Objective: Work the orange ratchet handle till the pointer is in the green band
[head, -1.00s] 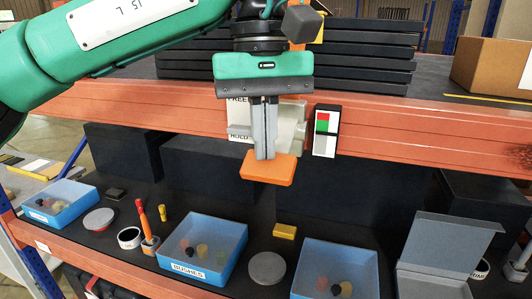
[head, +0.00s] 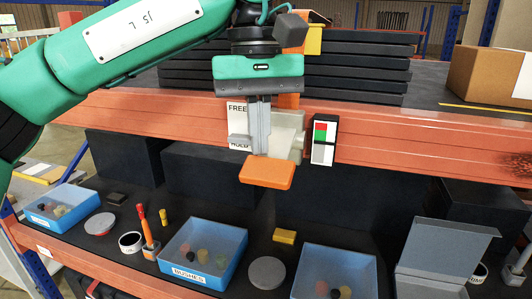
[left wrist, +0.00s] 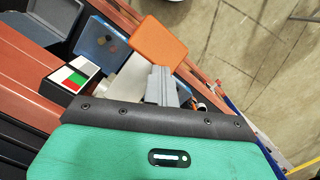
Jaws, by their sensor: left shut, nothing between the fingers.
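The orange ratchet handle (head: 267,172) sticks out below a pale grey ratchet body (head: 287,132) on the orange beam. It also shows in the left wrist view (left wrist: 158,42). My left gripper (head: 260,150) is shut and empty, its fingers pointing down just above the handle's upper edge; I cannot tell if they touch it. The gauge (head: 323,140) with red, green and pale bands is right of the ratchet, and also shows in the left wrist view (left wrist: 72,77). I cannot make out its pointer. My right gripper is not in view.
A FREE/HOLD label (head: 238,112) is partly hidden behind my gripper. Below stand blue bins, one marked BUSHES (head: 203,250), a round grey disc (head: 267,272) and an open grey box (head: 437,250). Dark slabs (head: 340,70) are stacked behind the beam.

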